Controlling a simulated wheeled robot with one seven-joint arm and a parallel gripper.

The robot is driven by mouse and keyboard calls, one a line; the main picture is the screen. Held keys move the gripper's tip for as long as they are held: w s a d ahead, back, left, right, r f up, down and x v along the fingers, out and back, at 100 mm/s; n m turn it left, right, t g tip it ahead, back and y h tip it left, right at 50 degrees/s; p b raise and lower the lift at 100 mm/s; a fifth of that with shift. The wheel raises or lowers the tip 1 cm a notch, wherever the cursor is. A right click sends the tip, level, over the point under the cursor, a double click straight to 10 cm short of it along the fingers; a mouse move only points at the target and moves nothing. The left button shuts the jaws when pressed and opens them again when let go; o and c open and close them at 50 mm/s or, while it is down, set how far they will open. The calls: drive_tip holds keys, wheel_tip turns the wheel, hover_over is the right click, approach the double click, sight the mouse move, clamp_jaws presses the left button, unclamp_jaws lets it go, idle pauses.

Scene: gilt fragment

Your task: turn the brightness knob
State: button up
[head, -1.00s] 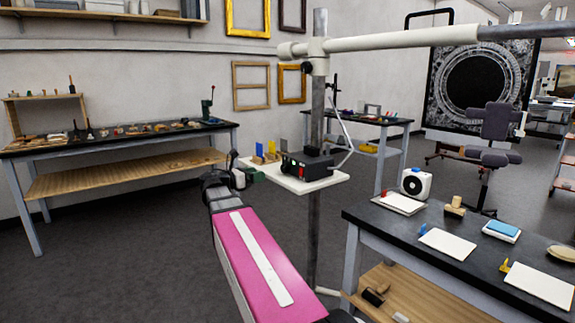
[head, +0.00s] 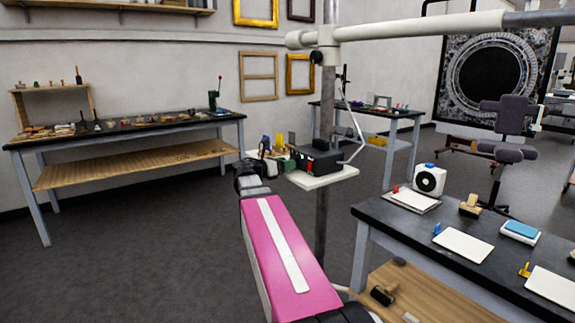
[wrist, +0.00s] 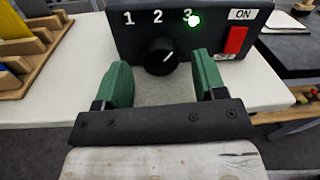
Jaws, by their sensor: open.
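The brightness knob (wrist: 162,57) is a round black dial on the front of a black control box (wrist: 125,38). Its white pointer mark points up and right, toward the 3. The numbers 1, 2 and 3 stand above it, and a green light (wrist: 194,20) glows at the 3. My gripper (wrist: 163,66) is open, with its green-padded fingers to the left and right of the knob and a gap on each side. Neither finger visibly touches it. In the head view the box (head: 319,160) sits on a small white shelf; the knob is not visible there.
A red ON/OFF switch (wrist: 235,41) is right of the knob, near the right finger. Wooden slotted racks (wrist: 22,50) stand to the left. The white shelf (head: 325,180) is on a grey pole (head: 323,220). A black-topped table (head: 390,222) stands to the right.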

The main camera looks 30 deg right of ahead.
drive_tip(key=shift+d, duration=0.5)
drive_tip(key=c, duration=0.9)
drive_tip(key=shift+m, duration=1.5)
drive_tip(key=o, duration=0.9)
drive_tip(key=shift+a, duration=0.15)
